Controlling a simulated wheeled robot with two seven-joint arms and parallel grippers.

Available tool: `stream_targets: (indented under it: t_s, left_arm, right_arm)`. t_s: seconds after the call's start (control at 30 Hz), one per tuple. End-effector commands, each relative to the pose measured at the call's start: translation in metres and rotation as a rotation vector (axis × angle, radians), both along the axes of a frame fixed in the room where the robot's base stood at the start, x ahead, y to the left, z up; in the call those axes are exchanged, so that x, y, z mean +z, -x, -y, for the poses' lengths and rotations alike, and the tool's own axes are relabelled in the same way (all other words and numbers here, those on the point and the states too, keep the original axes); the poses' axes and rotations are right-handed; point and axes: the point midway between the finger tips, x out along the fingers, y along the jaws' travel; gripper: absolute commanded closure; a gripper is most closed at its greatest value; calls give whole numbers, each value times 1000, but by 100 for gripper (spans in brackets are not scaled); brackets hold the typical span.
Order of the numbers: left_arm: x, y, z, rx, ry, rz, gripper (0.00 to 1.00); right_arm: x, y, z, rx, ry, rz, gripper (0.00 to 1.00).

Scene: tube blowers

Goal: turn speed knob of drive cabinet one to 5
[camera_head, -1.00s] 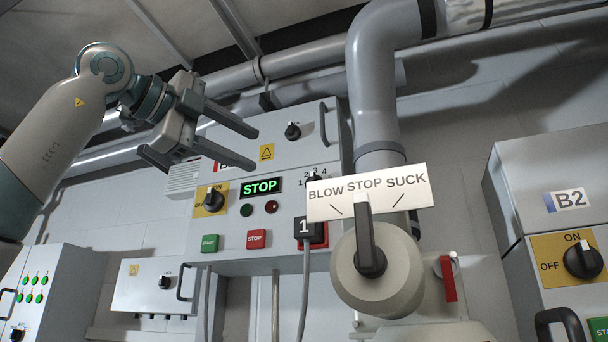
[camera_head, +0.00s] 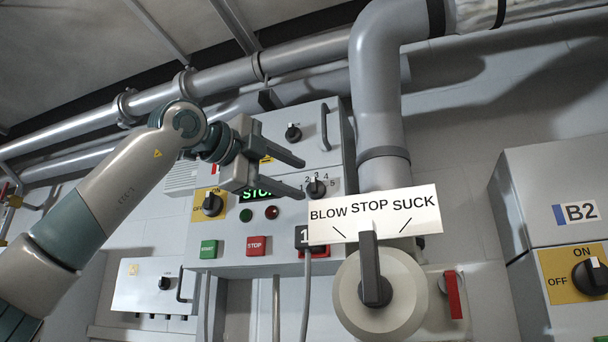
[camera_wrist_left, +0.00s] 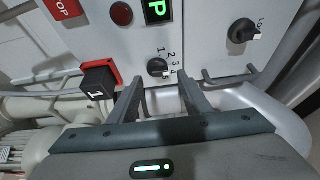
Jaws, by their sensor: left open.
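The drive cabinet (camera_head: 225,262) is the grey box on the wall behind my left gripper. Its speed knob (camera_head: 316,188) is small and dark, with the numbers 1 to 5 around it. In the left wrist view the knob (camera_wrist_left: 157,67) lies just beyond the fingertips, roughly between them in the picture. I cannot clearly tell which number it points to. My left gripper (camera_head: 303,178) is open and empty, with its fingers pointing at the knob's area and apparently short of it. Its fingers (camera_wrist_left: 160,76) also show apart in the wrist view. My right gripper is not in view.
The BLOW STOP SUCK plate (camera_head: 375,214) and its lever valve (camera_head: 374,280) stand in front at the right. A block marked 1 (camera_head: 303,237) with a cable sits below the knob. A handle (camera_head: 324,127) sticks out above. Cabinet B2 (camera_head: 545,200) is at the far right.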

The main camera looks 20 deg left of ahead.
Motion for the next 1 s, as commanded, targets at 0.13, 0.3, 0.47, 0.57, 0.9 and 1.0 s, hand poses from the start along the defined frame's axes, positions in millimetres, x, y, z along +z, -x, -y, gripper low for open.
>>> stream_targets:
  t_s: [0.13,0.3,0.47,0.57,0.9,1.0]
  left_arm:
    - [2,-18,8,0,0,-2,56]
    - [1,-30,13,1,0,-1,56]
    - [0,-34,15,1,0,-1,56]
    - [-1,-34,15,1,0,-1,56]
    - [1,-33,14,1,1,3,90]
    - [2,-33,14,1,2,5,90]
  right_arm:
    - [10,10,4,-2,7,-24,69]
    - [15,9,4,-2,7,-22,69]
    - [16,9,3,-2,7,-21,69]
    - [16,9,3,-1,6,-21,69]
    - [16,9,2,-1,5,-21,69]
    - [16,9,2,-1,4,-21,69]
